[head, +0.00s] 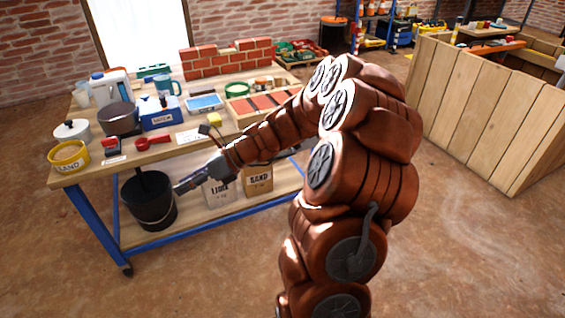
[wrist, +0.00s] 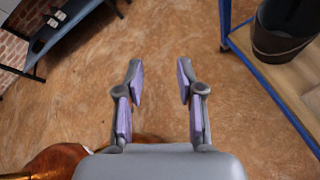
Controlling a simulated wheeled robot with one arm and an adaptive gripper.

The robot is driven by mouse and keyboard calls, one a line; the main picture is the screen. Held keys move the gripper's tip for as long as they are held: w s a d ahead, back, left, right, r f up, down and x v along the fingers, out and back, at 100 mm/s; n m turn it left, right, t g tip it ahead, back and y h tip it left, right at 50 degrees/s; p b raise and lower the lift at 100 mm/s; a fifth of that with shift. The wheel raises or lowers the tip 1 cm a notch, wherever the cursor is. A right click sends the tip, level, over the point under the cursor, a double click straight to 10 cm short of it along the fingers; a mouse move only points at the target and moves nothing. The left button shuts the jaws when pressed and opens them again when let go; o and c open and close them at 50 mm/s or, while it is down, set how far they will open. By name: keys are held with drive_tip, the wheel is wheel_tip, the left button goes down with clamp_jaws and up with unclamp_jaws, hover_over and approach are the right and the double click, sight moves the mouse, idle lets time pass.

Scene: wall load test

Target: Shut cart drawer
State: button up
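The wheeled cart is a workbench with a wooden top (head: 107,172), blue legs and a lower wooden shelf, at the left of the head view. I see no drawer that I can make out; my arm covers the cart's right end. My gripper (head: 180,188) is in front of the cart's near side, below its top and close to the black bucket in the picture. In the wrist view my gripper (wrist: 160,82) is open, with nothing between its fingers and bare floor behind them. The cart's blue frame (wrist: 262,78) shows at the right there, apart from the fingers.
A black bucket (head: 148,205) and lime and sand bags (head: 259,181) stand on the lower shelf. The top holds a yellow sand tub (head: 68,157), a pot (head: 118,118) and small bricks (head: 226,60). A wooden enclosure (head: 470,120) stands right. The front floor is clear.

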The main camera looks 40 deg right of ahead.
drive_tip(key=w+d+f+m+t+h+b, duration=0.1)
drive_tip(key=w+d+f+m+t, duration=0.1)
drive_tip(key=d+m, duration=0.25)
drive_tip(key=w+d+f+m+t, duration=0.2)
drive_tip(key=d+m, duration=0.1)
drive_tip(key=d, duration=0.3)
drive_tip(key=m+t+h+b, duration=0.4)
drive_tip(key=m+h, duration=0.5)
drive_tip(key=m, duration=0.9)
approach(283, 157)
drive_tip(key=w+f+t+p, duration=0.1)
drive_tip(key=w+f, duration=0.1)
drive_tip(key=w, duration=0.1)
drive_tip(key=shift+b+x, duration=1.55)
drive_tip(key=shift+x, duration=2)
drive_tip(key=shift+r, duration=0.15)
drive_tip(key=shift+c, duration=0.4)
clamp_jaws()
